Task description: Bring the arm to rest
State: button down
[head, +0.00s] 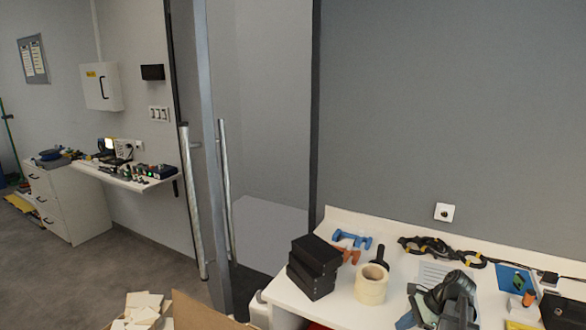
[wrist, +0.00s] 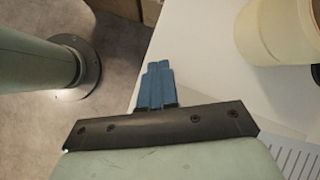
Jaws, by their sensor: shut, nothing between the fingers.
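My gripper (wrist: 157,68) shows in the wrist view with its blue fingers together and nothing between them. It is over the white table (wrist: 205,45), close to the table's edge, with grey floor to the left. In the head view a dark grey-green jointed shape stands at the table's front, partly cut off by the lower border; it looks like my arm, but I cannot make out the fingers there.
A tape roll (head: 371,284) stands beside stacked black boxes (head: 314,266); the roll also shows in the wrist view (wrist: 275,35). Blue (head: 352,239) and orange (head: 348,256) tools, black-yellow gear (head: 440,247) and a blue box (head: 515,279) crowd the table. An open carton (head: 190,312) stands front left.

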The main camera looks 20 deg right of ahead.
jog(key=a+f+n+g+y, duration=0.15)
jog(key=a+f, duration=0.45)
jog(key=a, duration=0.6)
jog(key=s+a+f+n+g+h, duration=0.1)
jog(key=s+a+f+n+g, duration=0.15)
jog(key=a+f, duration=0.4)
jog(key=s+a+f+n+g, duration=0.1)
jog(key=a+f+n, duration=0.2)
jog(key=a+f, duration=0.3)
jog(key=s+a+f+n+g+h, duration=0.2)
jog(key=s+a+f+n+h, duration=0.1)
jog(key=s+f+n, duration=0.4)
jog(key=s+a+f+n+g+h, duration=0.3)
jog(key=s+a+f+n, duration=0.3)
jog(key=s+f, duration=0.7)
jog(key=shift+s+n, duration=0.4)
jog(key=shift+s, duration=0.8)
jog(key=shift+a+f+h, duration=0.1)
jog(key=shift+h, duration=0.15)
